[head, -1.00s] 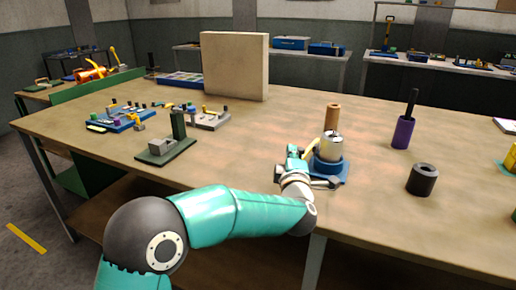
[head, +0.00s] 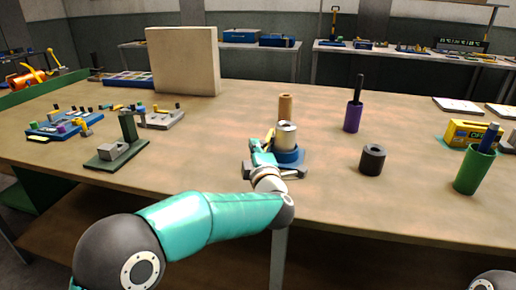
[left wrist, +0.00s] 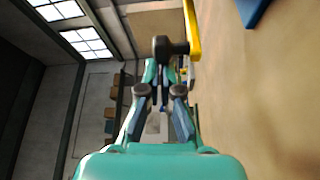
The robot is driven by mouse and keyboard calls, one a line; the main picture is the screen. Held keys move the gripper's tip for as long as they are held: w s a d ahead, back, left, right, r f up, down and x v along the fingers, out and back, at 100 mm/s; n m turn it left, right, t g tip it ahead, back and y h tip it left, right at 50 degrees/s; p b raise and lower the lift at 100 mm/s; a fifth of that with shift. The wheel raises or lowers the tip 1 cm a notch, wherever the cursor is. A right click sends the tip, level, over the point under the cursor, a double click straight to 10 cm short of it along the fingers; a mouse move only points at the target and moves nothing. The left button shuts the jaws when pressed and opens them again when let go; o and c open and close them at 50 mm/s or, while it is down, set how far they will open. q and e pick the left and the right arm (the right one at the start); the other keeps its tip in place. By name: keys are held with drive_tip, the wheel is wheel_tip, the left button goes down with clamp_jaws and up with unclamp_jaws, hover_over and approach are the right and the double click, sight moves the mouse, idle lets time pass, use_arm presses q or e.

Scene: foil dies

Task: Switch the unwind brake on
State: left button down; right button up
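The unwind stand has a blue round base (head: 290,156) with a silver foil roll (head: 286,135) upright on it, at the table's near middle. Its yellow brake lever (head: 270,137) rises on the roll's left side. The lever also shows in the left wrist view (left wrist: 193,30), with a dark knob (left wrist: 164,46) sticking out sideways. My left gripper (head: 262,152) is at the stand's left, close to the lever. In the left wrist view its fingers (left wrist: 160,76) converge and look shut, with their tips just short of the knob; contact is unclear. My right gripper is out of view.
A tan cardboard-coloured core (head: 285,106) stands behind the roll. A black ring (head: 372,159), a purple cylinder with a black rod (head: 353,115) and a green cup (head: 474,170) stand to the right. A green fixture (head: 118,152) stands left. The table's front edge is near.

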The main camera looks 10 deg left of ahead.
use_arm(q)
drive_tip(key=shift+a+f+b, duration=0.15)
drive_tip(key=shift+b, duration=0.2)
drive_tip(key=a+b, duration=0.1)
drive_tip(key=a, duration=0.2)
drive_tip(key=shift+s, duration=0.1)
drive_tip(key=v, duration=1)
drive_tip(key=shift+r+b, duration=0.4)
drive_tip(key=shift+f, duration=0.1)
